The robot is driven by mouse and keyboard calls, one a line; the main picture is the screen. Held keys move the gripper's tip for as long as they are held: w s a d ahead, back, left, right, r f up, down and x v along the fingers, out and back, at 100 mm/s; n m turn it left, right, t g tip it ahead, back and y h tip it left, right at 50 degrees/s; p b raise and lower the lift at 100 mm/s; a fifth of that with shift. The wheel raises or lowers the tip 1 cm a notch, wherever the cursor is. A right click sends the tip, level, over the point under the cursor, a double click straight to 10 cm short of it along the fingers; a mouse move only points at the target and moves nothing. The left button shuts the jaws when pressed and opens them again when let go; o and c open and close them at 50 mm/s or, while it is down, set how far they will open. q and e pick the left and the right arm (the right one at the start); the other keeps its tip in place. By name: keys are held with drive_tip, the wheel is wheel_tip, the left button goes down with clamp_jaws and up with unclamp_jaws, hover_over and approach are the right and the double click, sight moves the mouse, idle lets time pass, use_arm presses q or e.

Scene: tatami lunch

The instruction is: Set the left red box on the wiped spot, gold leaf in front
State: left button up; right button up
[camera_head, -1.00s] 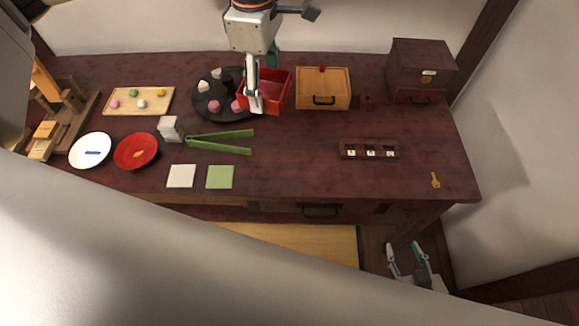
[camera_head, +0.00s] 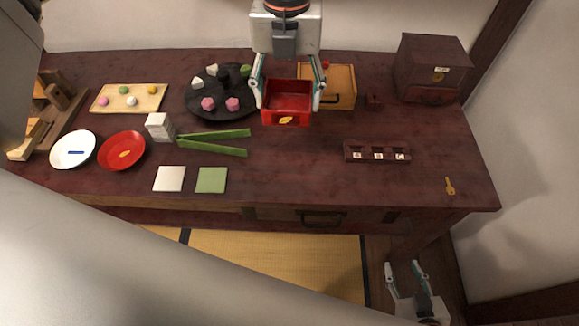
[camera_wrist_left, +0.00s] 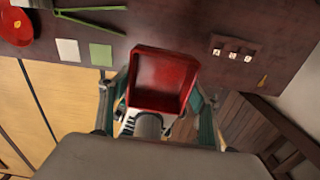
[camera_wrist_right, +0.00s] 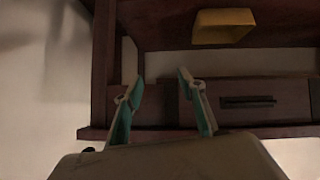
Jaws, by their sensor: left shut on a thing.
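The open-topped red box (camera_head: 287,103) is between the fingers of my left gripper (camera_head: 289,84), one finger at each side. Its gold leaf (camera_head: 286,120) is on the wall facing the front edge of the table. The box seems held above the table, overlapping the right rim of the round black tray; the exact gap is unclear. In the left wrist view the red box (camera_wrist_left: 161,80) shows its empty inside. My right gripper (camera_head: 407,276) is open and empty, low beyond the table's front edge; its spread fingers show in the right wrist view (camera_wrist_right: 158,88). I cannot make out a wiped spot.
The round black tray (camera_head: 205,112) with sweets is left of the box, and a light wooden box (camera_head: 342,80) is behind right. Green tongs (camera_head: 215,134), a dark holder (camera_head: 376,146) and a key (camera_head: 450,186) lie in front. The table between tongs and holder is bare.

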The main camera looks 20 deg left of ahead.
use_arm(q)
drive_tip(key=shift+f+n, duration=0.3)
wheel_tip(320, 180, down, 15)
drive_tip(key=shift+r+b, duration=0.1)
drive_tip(key=shift+b, duration=0.85)
wheel_tip(320, 180, down, 5)
drive_tip(key=shift+r+b, duration=0.1)
drive_tip(key=shift+b, duration=0.35)
drive_tip(key=o, duration=1.2)
drive_tip(key=shift+c, duration=0.2)
